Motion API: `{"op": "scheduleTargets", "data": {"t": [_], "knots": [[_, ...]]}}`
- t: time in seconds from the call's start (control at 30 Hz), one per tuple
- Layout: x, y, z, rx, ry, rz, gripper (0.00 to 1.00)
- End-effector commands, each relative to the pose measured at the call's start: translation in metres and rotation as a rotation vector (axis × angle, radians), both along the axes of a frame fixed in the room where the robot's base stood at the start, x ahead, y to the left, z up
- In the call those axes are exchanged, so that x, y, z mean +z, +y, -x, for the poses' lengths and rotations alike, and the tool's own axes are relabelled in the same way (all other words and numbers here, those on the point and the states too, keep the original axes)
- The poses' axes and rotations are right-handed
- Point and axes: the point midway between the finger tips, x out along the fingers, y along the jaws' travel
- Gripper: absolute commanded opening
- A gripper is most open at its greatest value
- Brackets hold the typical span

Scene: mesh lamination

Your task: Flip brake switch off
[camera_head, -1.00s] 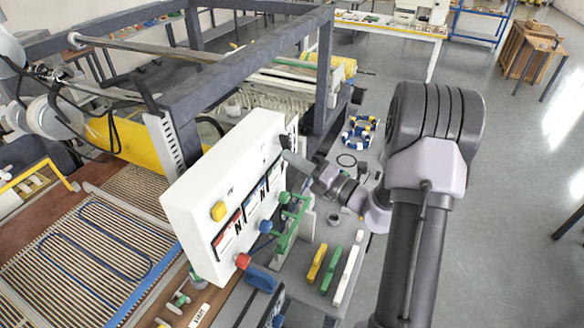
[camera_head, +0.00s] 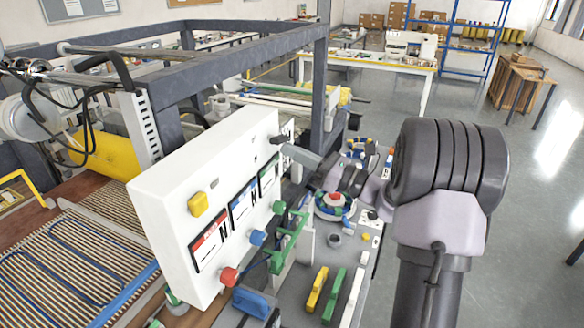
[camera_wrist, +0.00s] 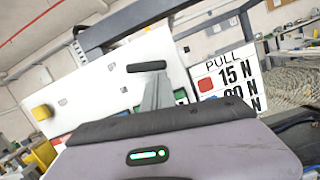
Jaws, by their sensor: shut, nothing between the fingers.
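A white control box (camera_head: 150,218) stands at the middle left in the head view. A small dark part, apparently the brake switch, is at the upper right of its front face, largely hidden by my fingertips. In the wrist view a short black bar (camera_wrist: 147,66) lies across the tips of my fingers; it looks like the switch lever, and I cannot tell which way it is set. My gripper (camera_head: 285,148) is shut and empty, with its tips at the box face. It also shows in the wrist view (camera_wrist: 157,88). Contact cannot be made out.
The box carries a yellow button (camera_head: 198,204) and red (camera_head: 229,276), blue (camera_head: 258,237) and green (camera_head: 279,208) knobs. A green bracket (camera_head: 288,245) stands close below my gripper. A dark frame (camera_head: 323,85) rises behind. Open floor lies at the right.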

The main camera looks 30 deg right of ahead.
Motion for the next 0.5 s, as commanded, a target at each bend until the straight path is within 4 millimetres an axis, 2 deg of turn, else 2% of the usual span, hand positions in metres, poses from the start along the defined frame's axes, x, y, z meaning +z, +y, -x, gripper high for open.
{"op": "scheduleTargets", "data": {"t": [0.5], "knots": [[0.0025, -0.005, -0.0041, 0.0, -0.136, 0.174, 0.0]]}}
